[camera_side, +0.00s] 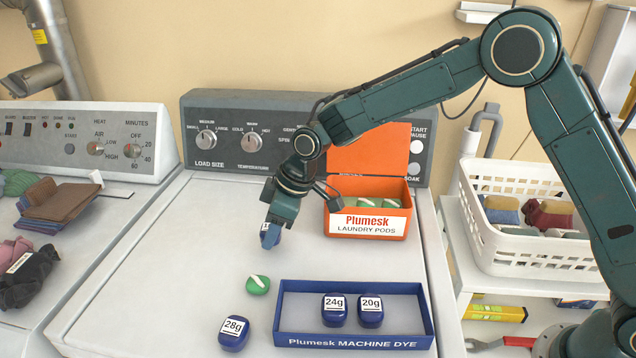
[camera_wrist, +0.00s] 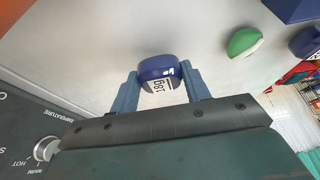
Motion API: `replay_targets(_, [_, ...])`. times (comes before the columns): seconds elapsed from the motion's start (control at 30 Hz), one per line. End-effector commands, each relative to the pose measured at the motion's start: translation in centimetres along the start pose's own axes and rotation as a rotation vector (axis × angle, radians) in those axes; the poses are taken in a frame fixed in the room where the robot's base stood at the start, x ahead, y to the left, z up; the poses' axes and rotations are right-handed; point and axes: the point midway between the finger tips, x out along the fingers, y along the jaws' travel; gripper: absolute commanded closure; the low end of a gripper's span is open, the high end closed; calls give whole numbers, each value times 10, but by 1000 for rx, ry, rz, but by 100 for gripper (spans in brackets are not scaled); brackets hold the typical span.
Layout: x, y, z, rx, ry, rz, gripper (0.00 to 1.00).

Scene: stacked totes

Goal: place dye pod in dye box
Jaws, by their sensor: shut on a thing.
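My gripper (camera_side: 268,226) is shut on a dark blue dye pod (camera_side: 270,236). In the wrist view, the gripper (camera_wrist: 160,88) has a finger on either side of this pod (camera_wrist: 158,68), whose white label seems to read 18g. The pod is held above the white machine top, behind and left of the dye box. The blue dye box (camera_side: 278,318), marked Plumesk MACHINE DYE, holds two blue pods, 24g (camera_side: 334,311) and 20g (camera_side: 371,312), side by side. Its left part is empty. A blue 28g pod (camera_side: 234,334) stands outside, left of the box.
A green pod (camera_side: 258,285) lies between my gripper and the 28g pod. An open orange laundry pod box (camera_side: 407,215) with green pods stands behind, right of my gripper. A white basket (camera_side: 479,222) stands right. The machine top's left side is clear.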

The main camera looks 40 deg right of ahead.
Motion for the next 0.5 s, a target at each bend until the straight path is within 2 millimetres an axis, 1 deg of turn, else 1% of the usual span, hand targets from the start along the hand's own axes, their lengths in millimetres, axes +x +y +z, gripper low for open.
replay_targets(0.03, [6, 0, 3, 0, -3, -1, 75])
replay_targets(0.13, [11, 0, 5, 0, -1, -1, 75])
replay_targets(0.5, [13, 0, 6, 0, -1, -1, 75])
